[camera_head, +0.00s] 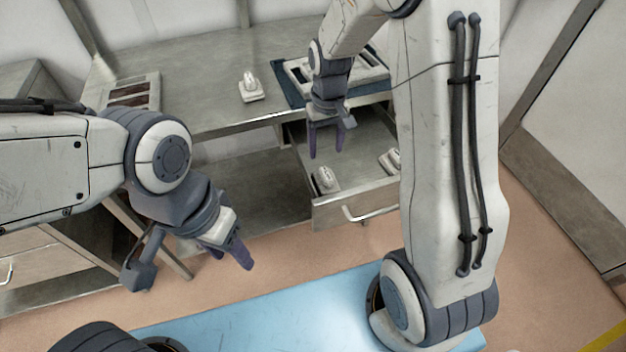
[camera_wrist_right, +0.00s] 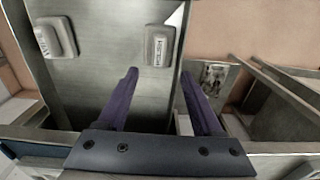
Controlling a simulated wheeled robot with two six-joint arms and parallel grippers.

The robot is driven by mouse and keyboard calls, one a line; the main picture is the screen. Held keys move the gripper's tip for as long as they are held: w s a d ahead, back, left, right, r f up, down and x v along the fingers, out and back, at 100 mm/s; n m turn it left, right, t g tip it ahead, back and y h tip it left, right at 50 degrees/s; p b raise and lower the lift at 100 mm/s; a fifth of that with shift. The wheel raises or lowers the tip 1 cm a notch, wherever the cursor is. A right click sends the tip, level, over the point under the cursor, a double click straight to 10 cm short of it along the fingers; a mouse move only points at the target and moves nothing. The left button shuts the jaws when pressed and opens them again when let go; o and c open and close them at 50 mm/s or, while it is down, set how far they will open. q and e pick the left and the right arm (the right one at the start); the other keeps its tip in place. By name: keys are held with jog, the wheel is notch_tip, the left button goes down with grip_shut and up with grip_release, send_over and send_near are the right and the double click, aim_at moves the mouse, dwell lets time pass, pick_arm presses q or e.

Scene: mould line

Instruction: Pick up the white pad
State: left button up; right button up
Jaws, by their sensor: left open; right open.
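In the head view, two small whitish pieces lie in the open drawer (camera_head: 350,185): one near its left side (camera_head: 324,180), one near its right (camera_head: 393,160), partly hidden by my right arm. A similar white piece (camera_head: 250,87) stands on the tabletop. I cannot tell which one is the white pad. My right gripper (camera_head: 326,152) is open and empty above the drawer. In the right wrist view, one white piece with a dark marking (camera_wrist_right: 158,45) is just beyond the open fingers; another (camera_wrist_right: 55,37) is further left. My left gripper (camera_head: 231,255) is open and empty, away from the table.
A metal table (camera_head: 205,115) carries a dark framed tray (camera_head: 132,93) at the left and a blue mat (camera_head: 291,92) with a pale frame (camera_head: 369,69) at the right. The drawer front with its handle (camera_head: 368,212) sticks out. Bare tabletop lies around the standing white piece.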

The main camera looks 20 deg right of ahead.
aim_at(326, 174)
jog(key=f, duration=0.9)
jog(key=shift+s+d, duration=0.1)
jog(key=shift+s, duration=0.15)
grip_shut()
